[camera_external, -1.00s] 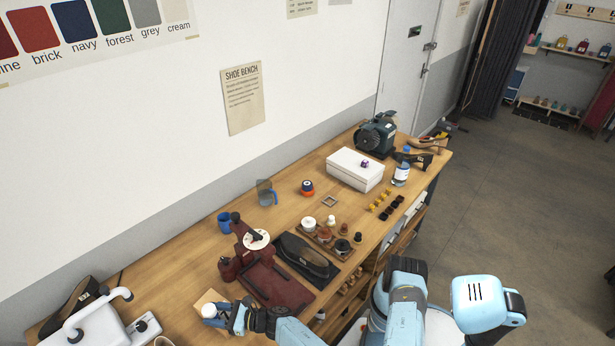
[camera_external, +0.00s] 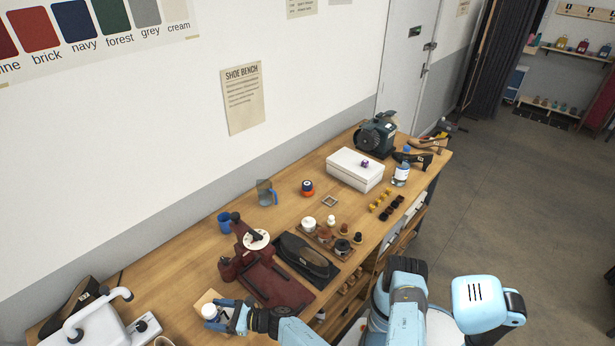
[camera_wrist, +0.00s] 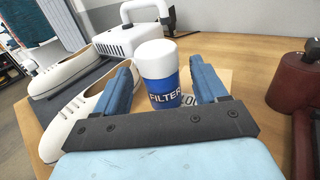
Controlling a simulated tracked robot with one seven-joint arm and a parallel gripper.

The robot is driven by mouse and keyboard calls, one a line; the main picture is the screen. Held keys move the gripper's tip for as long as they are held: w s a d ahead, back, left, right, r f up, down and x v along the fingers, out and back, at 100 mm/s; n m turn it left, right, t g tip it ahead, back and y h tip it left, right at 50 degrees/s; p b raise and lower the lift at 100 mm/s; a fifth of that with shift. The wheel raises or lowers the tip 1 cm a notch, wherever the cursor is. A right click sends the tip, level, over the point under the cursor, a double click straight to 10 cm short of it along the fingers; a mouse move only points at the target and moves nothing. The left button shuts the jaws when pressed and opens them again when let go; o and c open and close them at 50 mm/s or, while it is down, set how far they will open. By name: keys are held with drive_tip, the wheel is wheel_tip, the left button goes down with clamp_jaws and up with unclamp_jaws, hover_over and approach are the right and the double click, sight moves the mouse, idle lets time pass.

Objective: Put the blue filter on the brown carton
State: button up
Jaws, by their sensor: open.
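The blue filter is a short cylinder with a white top and a blue band reading FILTER, and it stands upright between my fingers in the wrist view (camera_wrist: 161,78). In the external view the filter (camera_external: 209,311) shows at the bench's near left. It appears to stand on a flat tan piece, seemingly the brown carton (camera_external: 205,298), whose edge also shows behind the filter in the wrist view (camera_wrist: 223,78). My gripper (camera_external: 229,318) is open, its two blue fingers on either side of the filter in the wrist view with gaps. The filter's base is partly hidden.
A dark red press (camera_external: 270,280) stands to the right of the filter. A white machine with a handle (camera_external: 85,325) is at the left. White shoes (camera_wrist: 85,110) lie close to my left finger. A dark shoe (camera_external: 305,255) and several small jars are further along the bench.

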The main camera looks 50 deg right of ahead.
drive_tip(key=shift+s+d+r, duration=0.2)
drive_tip(key=shift+s+d, duration=0.1)
drive_tip(key=shift+s, duration=0.2)
drive_tip(key=shift+s+d+r, duration=0.15)
drive_tip(key=shift+s+d, duration=0.15)
drive_tip(key=shift+s, duration=0.2)
wheel_tip(320, 180, up, 6)
drive_tip(key=shift+r, duration=0.15)
drive_tip(key=shift+w, duration=0.1)
